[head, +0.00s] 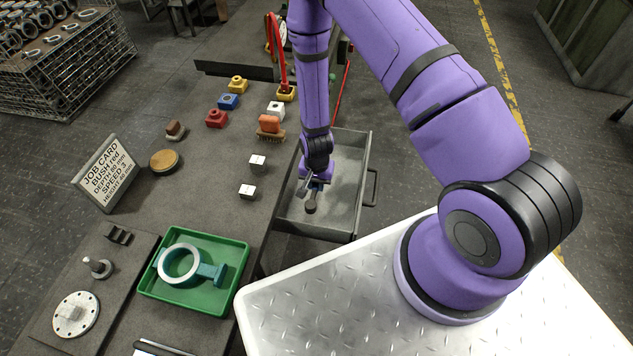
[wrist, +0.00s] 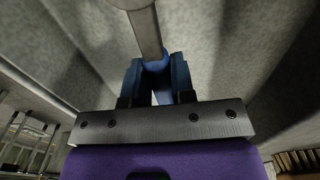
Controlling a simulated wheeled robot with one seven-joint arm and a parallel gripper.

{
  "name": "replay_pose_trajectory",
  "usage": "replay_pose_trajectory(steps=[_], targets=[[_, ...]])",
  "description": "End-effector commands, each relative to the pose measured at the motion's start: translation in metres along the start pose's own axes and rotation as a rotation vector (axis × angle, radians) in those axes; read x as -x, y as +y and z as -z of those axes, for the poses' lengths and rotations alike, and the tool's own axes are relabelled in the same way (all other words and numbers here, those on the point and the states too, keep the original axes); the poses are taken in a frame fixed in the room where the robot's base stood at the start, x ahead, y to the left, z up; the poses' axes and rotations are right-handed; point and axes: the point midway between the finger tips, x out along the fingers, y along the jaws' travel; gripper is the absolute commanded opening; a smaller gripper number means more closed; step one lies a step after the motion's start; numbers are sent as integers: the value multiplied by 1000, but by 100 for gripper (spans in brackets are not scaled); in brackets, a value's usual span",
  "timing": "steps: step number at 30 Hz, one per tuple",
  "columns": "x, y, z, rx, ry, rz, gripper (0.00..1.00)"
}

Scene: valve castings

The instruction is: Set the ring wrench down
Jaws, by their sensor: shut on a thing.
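My gripper (head: 317,186) is inside the open grey drawer (head: 346,205), pointing down. It also shows in the wrist view (wrist: 156,78), where its two blue fingers are shut on a grey metal bar with a blue part, which I take to be the ring wrench (wrist: 147,34). In the head view a dark rounded end of the wrench (head: 311,203) shows just below the fingers. The ring shape cannot be made out. Whether the wrench touches the drawer floor I cannot tell.
A green tray (head: 238,279) holds a teal ring-shaped casting (head: 210,271). The bench also carries a job card (head: 105,170), white blocks (head: 257,162), an orange brush (head: 270,126) and coloured blocks (head: 228,101). The drawer walls stand close around my gripper.

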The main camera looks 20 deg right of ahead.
Motion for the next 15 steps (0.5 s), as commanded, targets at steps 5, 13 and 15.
replay_pose_trajectory(steps=[5, 13, 15], targets=[[-16, 0, 0, 0, -1, -1, 0], [-43, 0, 0, 0, -1, -1, 0], [-48, 0, 0, 0, -1, 0, 0]])
